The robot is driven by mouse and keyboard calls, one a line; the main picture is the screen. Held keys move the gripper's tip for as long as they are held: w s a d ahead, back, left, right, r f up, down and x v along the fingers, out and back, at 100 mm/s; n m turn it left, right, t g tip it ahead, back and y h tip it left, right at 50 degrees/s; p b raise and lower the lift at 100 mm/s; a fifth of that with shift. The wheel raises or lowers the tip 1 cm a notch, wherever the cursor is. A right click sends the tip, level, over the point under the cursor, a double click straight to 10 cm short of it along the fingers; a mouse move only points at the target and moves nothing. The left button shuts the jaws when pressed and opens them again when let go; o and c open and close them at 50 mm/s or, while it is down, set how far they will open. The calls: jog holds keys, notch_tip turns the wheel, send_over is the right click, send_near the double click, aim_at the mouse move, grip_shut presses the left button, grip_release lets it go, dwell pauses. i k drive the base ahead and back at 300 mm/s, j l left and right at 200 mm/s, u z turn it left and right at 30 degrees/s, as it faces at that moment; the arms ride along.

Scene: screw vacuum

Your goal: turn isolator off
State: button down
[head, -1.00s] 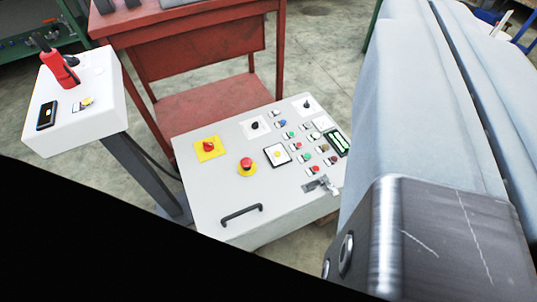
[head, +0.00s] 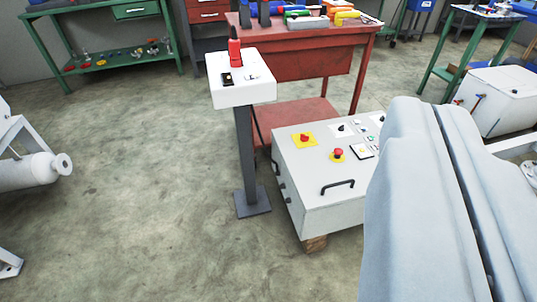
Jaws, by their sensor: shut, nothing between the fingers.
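The grey control box (head: 325,205) stands low on the floor right of centre. A red rotary knob on a yellow plate (head: 303,138), which looks like the isolator, sits at the left of its sloped top; its setting is too small to tell. My grey-covered arm fills the lower right and hides the right part of the panel. My gripper is not in view.
A white pedestal box (head: 243,94) with a red-handled device stands left of the control box. A red workbench (head: 310,63) with tools is behind. A green shelf (head: 115,55) stands at the back left. The floor at left and centre is open.

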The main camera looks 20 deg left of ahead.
aim_at(304, 138)
jog(key=k+j+u, duration=0.15)
jog(key=k+j, duration=0.2)
jog(key=k, duration=0.15)
jog(key=i+j, duration=0.1)
jog(key=i, duration=0.6)
jog(key=i+j+z, duration=0.1)
jog(key=i, duration=0.6)
jog(key=i+j, duration=0.1)
jog(key=i, duration=0.65)
